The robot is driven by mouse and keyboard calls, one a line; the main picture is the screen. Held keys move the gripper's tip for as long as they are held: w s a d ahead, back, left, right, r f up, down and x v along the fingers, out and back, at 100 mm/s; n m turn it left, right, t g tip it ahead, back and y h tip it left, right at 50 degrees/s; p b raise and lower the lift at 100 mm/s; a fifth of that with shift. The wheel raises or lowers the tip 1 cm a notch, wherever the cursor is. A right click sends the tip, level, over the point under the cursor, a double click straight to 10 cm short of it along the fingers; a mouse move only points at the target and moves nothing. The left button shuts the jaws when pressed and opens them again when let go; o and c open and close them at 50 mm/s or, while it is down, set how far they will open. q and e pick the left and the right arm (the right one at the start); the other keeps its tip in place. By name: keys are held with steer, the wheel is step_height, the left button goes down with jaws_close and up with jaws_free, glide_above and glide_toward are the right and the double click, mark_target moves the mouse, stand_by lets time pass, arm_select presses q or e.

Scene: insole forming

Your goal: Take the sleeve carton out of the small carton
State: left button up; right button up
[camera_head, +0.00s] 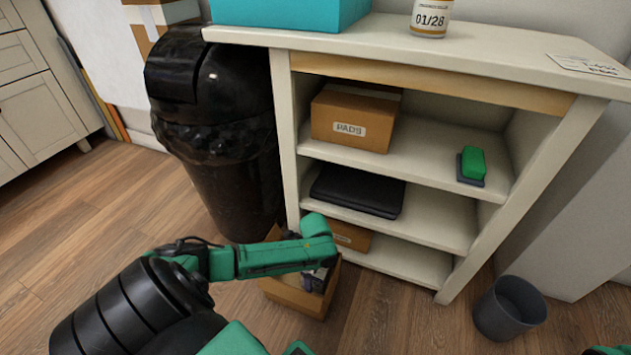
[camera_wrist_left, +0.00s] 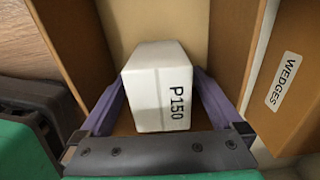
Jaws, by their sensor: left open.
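The small carton (camera_head: 290,292) is an open brown box on the wooden floor in front of the shelf unit. In the left wrist view, a white box marked P150 (camera_wrist_left: 157,85), which appears to be the sleeve carton, stands inside brown cardboard walls (camera_wrist_left: 225,45). My left gripper (camera_head: 318,280) reaches down into the small carton. In the left wrist view its purple fingers (camera_wrist_left: 160,102) stand apart, one on each side of the white box. I cannot tell whether they touch it. My arm hides part of the small carton in the head view. My right gripper is not in view.
The shelf unit (camera_head: 283,130) stands just behind, with a brown box (camera_head: 352,238) on its lowest shelf. A PADS box (camera_head: 350,112) and a black case (camera_head: 358,190) sit above. A black bin (camera_head: 225,150) is at left, a grey bucket (camera_head: 508,308) at right.

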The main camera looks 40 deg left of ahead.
arm_select(q)
steer(key=c, duration=1.5)
steer(key=shift+c, duration=0.2)
